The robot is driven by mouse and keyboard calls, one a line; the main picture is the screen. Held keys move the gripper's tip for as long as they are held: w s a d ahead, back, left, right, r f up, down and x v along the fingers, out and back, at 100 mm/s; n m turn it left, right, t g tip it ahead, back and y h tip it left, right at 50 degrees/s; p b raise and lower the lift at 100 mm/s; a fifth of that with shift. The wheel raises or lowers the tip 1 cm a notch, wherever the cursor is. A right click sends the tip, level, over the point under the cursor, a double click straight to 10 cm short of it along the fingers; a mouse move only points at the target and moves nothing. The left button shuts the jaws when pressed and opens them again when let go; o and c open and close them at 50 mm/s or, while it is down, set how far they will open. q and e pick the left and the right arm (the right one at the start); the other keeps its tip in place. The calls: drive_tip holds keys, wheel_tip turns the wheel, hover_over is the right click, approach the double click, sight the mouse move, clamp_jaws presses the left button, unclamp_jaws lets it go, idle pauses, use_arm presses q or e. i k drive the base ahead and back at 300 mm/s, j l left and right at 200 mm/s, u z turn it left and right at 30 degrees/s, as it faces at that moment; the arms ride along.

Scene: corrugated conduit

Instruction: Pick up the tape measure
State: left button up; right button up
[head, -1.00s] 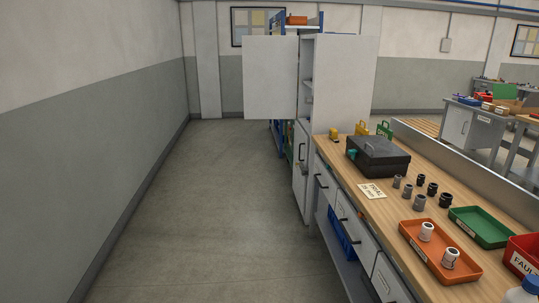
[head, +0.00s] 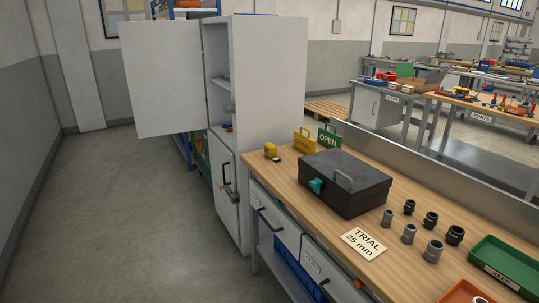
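A small yellow and black object (head: 270,150), which looks like the tape measure, stands on the wooden bench top (head: 345,215) near its far left corner. Neither of my grippers shows in the head view.
A tall grey cabinet (head: 268,90) with its upper door (head: 165,80) swung open stands beyond the bench. The left floor is clear.

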sight(271, 149)
drive_tip(key=i+j+z, duration=0.15)
drive_tip(key=z, duration=0.55)
drive_tip(key=i+j+z, duration=0.4)
drive_tip(key=j+z, duration=0.15)
drive_tip(key=j, duration=0.15)
drive_tip(key=i+j+z, duration=0.1)
drive_tip(key=j+z, duration=0.15)
drive_tip(key=j, duration=0.15)
drive_tip(key=i+j+z, duration=0.1)
drive_tip(key=j+z, duration=0.2)
drive_tip(key=j, duration=0.15)
